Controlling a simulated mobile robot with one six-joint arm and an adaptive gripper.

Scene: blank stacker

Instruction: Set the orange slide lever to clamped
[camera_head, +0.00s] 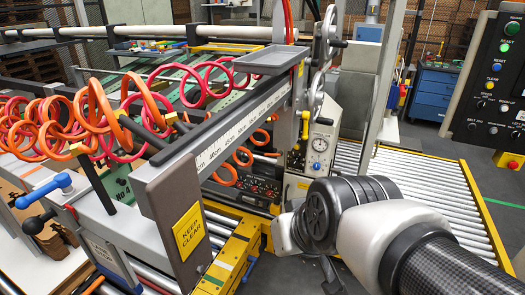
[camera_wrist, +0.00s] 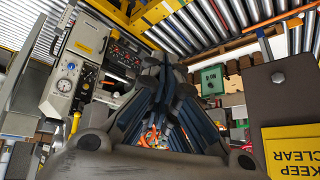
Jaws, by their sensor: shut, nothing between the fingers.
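An upright orange-yellow handle (camera_head: 304,125) stands on the left side of the grey gauge panel (camera_head: 322,125). A similar handle (camera_wrist: 75,122) shows beside the round gauge in the wrist view. I cannot tell for sure that it is the slide lever, and no clamped marking is readable. My gripper (camera_wrist: 165,75) is shut and empty in the wrist view, with the gauge panel to its left. In the head view my wrist hides the fingers, so their distance from the handle is unclear.
A grey post with a yellow KEEP CLEAR sign (camera_head: 189,231) stands left of my wrist. Orange and red coiled hoses (camera_head: 95,105) hang at the left. A roller conveyor (camera_head: 425,185) lies behind my arm. A control box (camera_head: 495,85) is at the right.

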